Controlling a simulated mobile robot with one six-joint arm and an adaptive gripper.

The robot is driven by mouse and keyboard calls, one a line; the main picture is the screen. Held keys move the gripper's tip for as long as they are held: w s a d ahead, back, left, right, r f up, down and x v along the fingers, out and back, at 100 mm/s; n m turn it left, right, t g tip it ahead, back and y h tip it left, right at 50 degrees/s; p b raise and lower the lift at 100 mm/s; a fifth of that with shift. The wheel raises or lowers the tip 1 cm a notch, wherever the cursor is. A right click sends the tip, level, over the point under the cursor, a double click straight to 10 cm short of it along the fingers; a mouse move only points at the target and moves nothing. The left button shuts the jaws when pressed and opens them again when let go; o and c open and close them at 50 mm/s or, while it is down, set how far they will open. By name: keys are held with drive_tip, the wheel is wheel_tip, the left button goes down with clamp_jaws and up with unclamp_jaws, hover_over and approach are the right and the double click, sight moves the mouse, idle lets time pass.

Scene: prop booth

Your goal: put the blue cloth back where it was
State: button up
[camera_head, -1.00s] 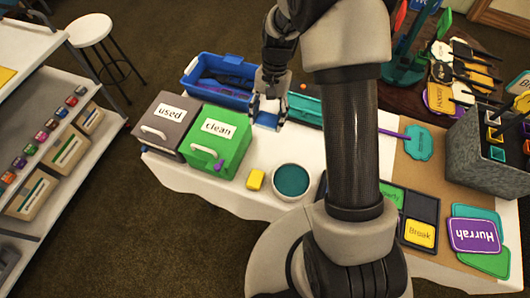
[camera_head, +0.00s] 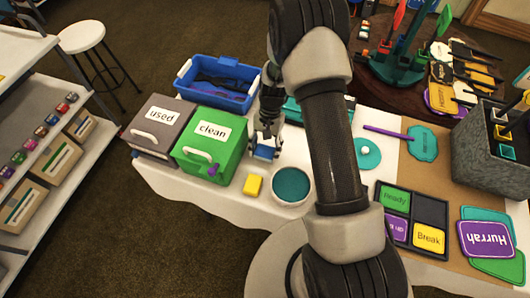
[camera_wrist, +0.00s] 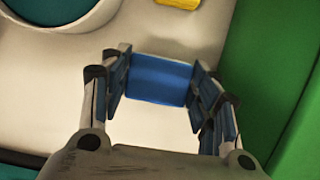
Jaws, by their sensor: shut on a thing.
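The blue cloth (camera_head: 265,152) is a small, folded-looking blue block in my gripper (camera_head: 265,138). In the wrist view my gripper (camera_wrist: 160,78) is shut on the cloth (camera_wrist: 160,80), which spans between its two fingers. The gripper points down at the white table, just right of the green box labelled "clean" (camera_head: 238,155) and behind the yellow sponge (camera_head: 253,185). I cannot tell whether the cloth touches the table. The grey box labelled "used" (camera_head: 158,124) stands left of the green one. Both boxes look closed.
A round bowl with teal inside (camera_head: 291,186) stands right of the sponge. A blue tub (camera_head: 235,97) with dark things sits behind the boxes. The green box wall (camera_wrist: 290,70) is close beside the gripper. A sign tray (camera_head: 416,247) lies further right.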

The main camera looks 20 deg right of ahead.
drive_tip(key=shift+f, duration=0.75)
drive_tip(key=shift+f, duration=0.1)
drive_tip(key=o, duration=1)
